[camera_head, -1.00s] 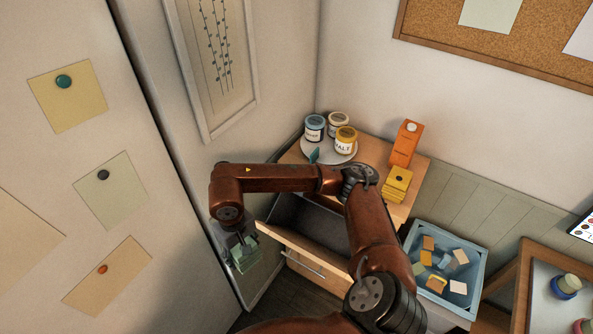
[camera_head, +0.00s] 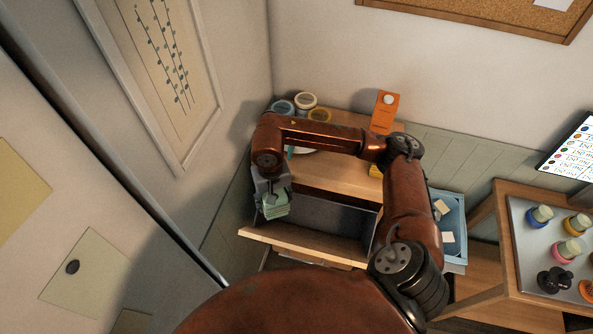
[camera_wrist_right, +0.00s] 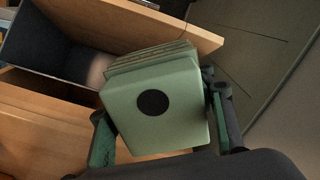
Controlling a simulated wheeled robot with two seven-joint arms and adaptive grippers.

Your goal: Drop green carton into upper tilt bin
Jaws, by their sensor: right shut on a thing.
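My right gripper (camera_head: 272,188) is shut on a pale green carton (camera_head: 275,208), which has a ribbed stack-like side. In the right wrist view the carton (camera_wrist_right: 160,105) shows a black dot on its face, between the two fingers of the gripper (camera_wrist_right: 163,130). The upper tilt bin (camera_head: 300,247) is tipped open, with a wooden front and a dark grey inside. The carton appears at the left end of its opening; its exact height above the bin is unclear. The bin's wooden front (camera_wrist_right: 185,27) also shows behind the carton in the wrist view. My left gripper is out of view.
On the cabinet top (camera_head: 335,172) stand several jars (camera_head: 305,101), partly hidden by my arm, and an orange carton (camera_head: 385,112). A blue crate (camera_head: 455,220) is right of the cabinet. A side table (camera_head: 500,245) with small pots is farther right. A wall is close on the left.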

